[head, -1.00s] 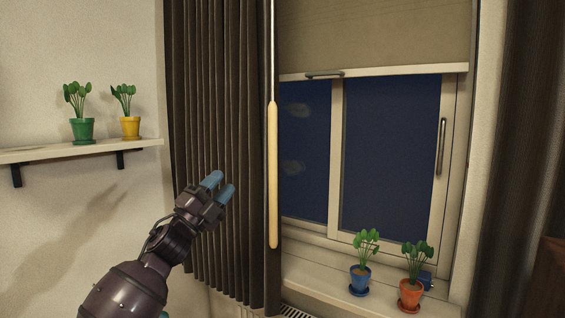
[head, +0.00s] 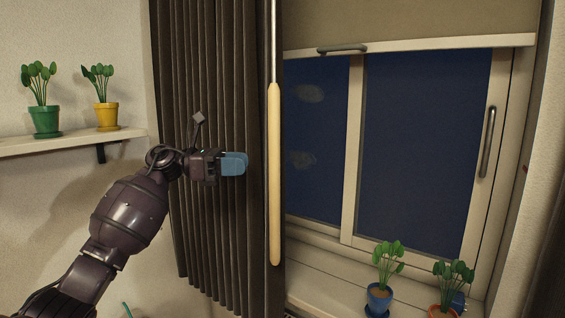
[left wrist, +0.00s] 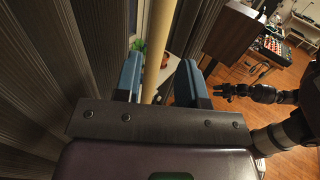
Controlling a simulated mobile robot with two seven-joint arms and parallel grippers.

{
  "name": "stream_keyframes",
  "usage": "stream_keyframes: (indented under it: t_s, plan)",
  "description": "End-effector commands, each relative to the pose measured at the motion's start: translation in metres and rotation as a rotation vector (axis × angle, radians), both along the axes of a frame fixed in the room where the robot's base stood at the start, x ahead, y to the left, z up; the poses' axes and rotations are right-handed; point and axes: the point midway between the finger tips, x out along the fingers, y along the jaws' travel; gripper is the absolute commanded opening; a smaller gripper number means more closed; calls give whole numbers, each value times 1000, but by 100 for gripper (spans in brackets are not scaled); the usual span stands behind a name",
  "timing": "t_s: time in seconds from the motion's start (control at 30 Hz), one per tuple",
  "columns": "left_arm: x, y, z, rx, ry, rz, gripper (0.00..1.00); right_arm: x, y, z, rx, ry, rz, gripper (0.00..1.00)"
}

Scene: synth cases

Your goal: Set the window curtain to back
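The dark pleated window curtain (head: 215,95) hangs gathered at the left side of the window (head: 420,150). A pale wooden wand (head: 274,180) hangs upright along its right edge. My left gripper (head: 240,163) is in front of the curtain with its blue fingertips pointing right, a little left of the wand. In the left wrist view my left gripper (left wrist: 160,82) is open, and the wand (left wrist: 158,45) lines up between its two blue fingers. I cannot tell whether they touch. My right gripper (left wrist: 226,91) shows small and dark in the left wrist view; its opening is unclear.
A wall shelf (head: 70,143) at left holds a green-potted plant (head: 43,118) and a yellow-potted plant (head: 106,115). A blue-potted plant (head: 379,298) and an orange-potted plant (head: 444,308) stand on the windowsill (head: 325,285). A blind (head: 400,22) covers the window's top.

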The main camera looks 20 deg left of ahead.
Motion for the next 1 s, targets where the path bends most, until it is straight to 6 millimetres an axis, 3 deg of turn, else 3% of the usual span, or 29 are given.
stream_keyframes:
  t_s: [0.5,0.7,1.0]
  plan:
    - [22,-79,3,-6,2,-2,37,15,2,33,0,-42,7,43]
    - [26,-93,2,-5,2,-1,37,17,2,36,0,-42,8,43]
    - [27,-96,1,-5,2,0,37,10,1,29,0,-24,4,43]
